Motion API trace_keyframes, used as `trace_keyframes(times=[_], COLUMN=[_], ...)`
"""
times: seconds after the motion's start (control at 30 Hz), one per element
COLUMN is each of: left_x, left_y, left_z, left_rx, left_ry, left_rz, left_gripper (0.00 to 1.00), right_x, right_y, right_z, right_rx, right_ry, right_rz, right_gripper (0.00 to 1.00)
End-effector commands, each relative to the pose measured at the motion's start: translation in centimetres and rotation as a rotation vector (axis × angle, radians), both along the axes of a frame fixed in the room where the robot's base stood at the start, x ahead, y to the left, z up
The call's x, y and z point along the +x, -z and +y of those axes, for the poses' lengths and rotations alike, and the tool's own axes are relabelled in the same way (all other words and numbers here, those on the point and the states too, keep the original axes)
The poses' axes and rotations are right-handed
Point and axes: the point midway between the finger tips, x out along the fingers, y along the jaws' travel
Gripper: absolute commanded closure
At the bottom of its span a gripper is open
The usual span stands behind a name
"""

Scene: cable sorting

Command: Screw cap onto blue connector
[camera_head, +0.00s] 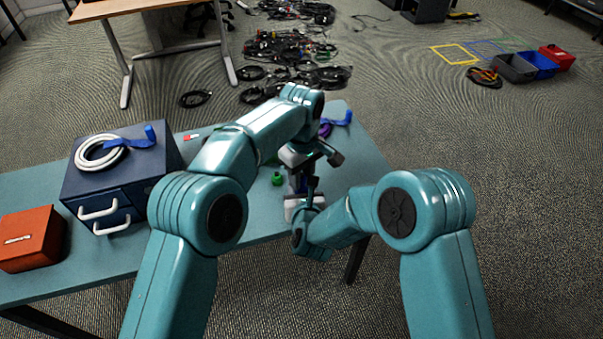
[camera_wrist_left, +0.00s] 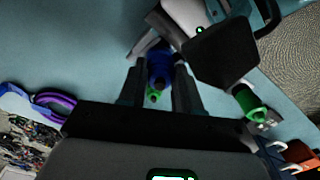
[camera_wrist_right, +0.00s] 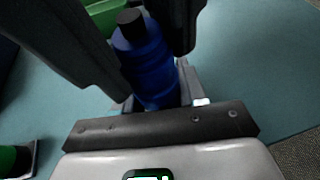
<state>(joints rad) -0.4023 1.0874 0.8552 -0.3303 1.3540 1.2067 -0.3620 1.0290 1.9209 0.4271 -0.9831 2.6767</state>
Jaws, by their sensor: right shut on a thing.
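The blue connector (camera_wrist_right: 150,65) stands nearly upright in the right wrist view, with a black end on top. My right gripper (camera_head: 303,203) is shut on it above the table's front edge; in the head view the arms mostly hide it. My left gripper (camera_head: 308,160) is just above the right one. In the left wrist view its fingers are apart on both sides of the blue connector (camera_wrist_left: 160,66), and a small green piece (camera_wrist_left: 153,95) shows between them. Whether that piece is the cap, I cannot tell. A green part (camera_head: 277,178) lies on the table to the left.
A dark blue drawer box (camera_head: 135,185) with a coiled white cable (camera_head: 100,152) on top stands on the table (camera_head: 205,270), left. A red-orange box (camera_head: 30,240) is at the far left. A purple cable end (camera_head: 325,129) lies behind the grippers.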

Motion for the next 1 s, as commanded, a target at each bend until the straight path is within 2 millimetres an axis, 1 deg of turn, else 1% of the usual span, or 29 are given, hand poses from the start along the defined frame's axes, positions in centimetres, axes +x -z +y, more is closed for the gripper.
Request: trace_keyframes(times=[0.2, 0.27, 0.37, 0.6, 0.7, 0.83, 1.0], left_x=[-0.02, -0.02, -0.02, -0.02, -0.02, -0.02, -0.02], left_y=[-0.02, -0.02, -0.01, 0.03, 0.05, 0.06, 0.06], left_z=[-0.01, -0.01, -0.01, -0.01, -0.01, -0.01, -0.01], left_rx=[0.0, 0.0, 0.0, 0.0, -0.001, -0.001, -0.001], left_ry=[0.003, 0.031, 0.173, 0.785, 0.989, 1.144, 1.188], left_rz=[0.0, 0.0, 0.0, 0.001, 0.002, 0.002, 0.002], left_gripper=[1.0, 1.0, 1.0, 1.0, 1.0, 1.0, 1.0], right_x=[0.02, 0.02, 0.03, 0.03, 0.03, 0.03, 0.04], right_y=[-0.06, -0.06, -0.06, -0.05, -0.05, -0.05, -0.06], right_z=[0.0, 0.0, 0.0, 0.0, 0.0, -0.01, -0.01], right_rx=[0.0, 0.0, 0.0, 0.0, 0.0, 0.0, 0.0], right_ry=[0.0, 0.0, 0.0, 0.0, 0.0, 0.0, 0.0], right_rz=[-0.001, -0.001, -0.001, -0.001, -0.001, -0.001, -0.001], right_gripper=[1.0, 1.0, 1.0, 1.0, 1.0, 1.0, 1.0])
